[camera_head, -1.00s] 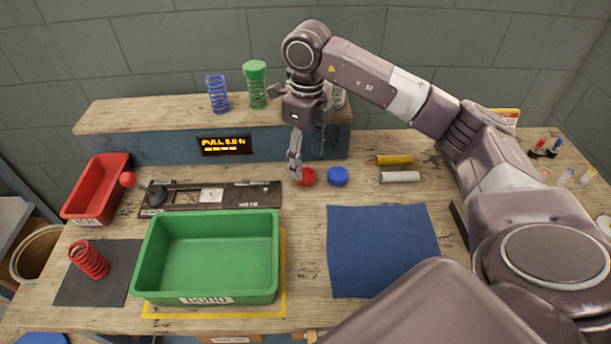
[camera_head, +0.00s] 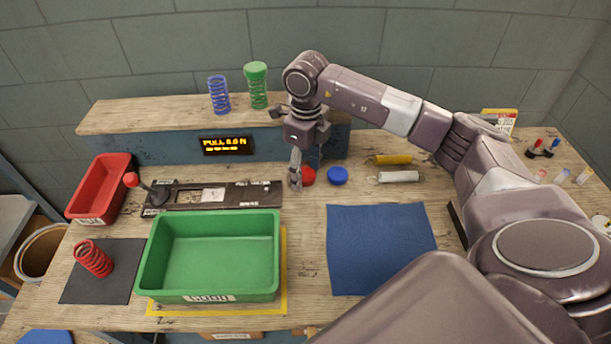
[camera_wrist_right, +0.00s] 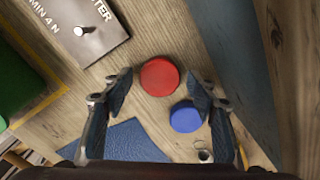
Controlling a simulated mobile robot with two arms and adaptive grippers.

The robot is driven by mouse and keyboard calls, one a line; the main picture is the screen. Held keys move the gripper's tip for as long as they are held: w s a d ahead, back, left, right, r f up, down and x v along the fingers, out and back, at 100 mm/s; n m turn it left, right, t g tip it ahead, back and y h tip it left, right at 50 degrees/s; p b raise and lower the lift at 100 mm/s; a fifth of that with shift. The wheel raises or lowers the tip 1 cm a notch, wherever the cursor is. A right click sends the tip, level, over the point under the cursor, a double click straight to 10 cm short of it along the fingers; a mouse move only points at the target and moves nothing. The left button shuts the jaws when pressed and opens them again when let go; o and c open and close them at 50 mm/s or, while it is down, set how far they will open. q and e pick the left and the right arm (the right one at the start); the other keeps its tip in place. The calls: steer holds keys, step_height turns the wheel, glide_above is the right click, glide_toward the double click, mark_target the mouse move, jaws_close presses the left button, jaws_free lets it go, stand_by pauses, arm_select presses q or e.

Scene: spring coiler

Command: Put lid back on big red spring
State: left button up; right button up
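The big red spring (camera_head: 93,258) stands bare on a dark mat at the left front of the bench. The red lid (camera_head: 308,176) lies flat on the wood, left of a blue lid (camera_head: 337,175). My right gripper (camera_head: 296,182) points down at the red lid and partly hides it in the head view. In the right wrist view the gripper (camera_wrist_right: 160,90) is open, and the red lid (camera_wrist_right: 159,77) lies between and beyond its fingertips, with no contact visible. The blue lid (camera_wrist_right: 185,117) is close to one finger. My left gripper is not in view.
A tester with a red-knobbed lever (camera_head: 131,180) lies behind the bin. A red bin (camera_head: 99,188) is at left. Blue (camera_head: 219,95) and green-lidded (camera_head: 257,85) springs stand on the shelf.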

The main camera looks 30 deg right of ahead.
steer(key=c, duration=1)
step_height(320, 180, up, 11)
steer(key=b, duration=0.2)
step_height(320, 180, up, 9)
steer(key=p, duration=0.2)
glide_above(305, 173)
steer(key=shift+s, duration=0.25)
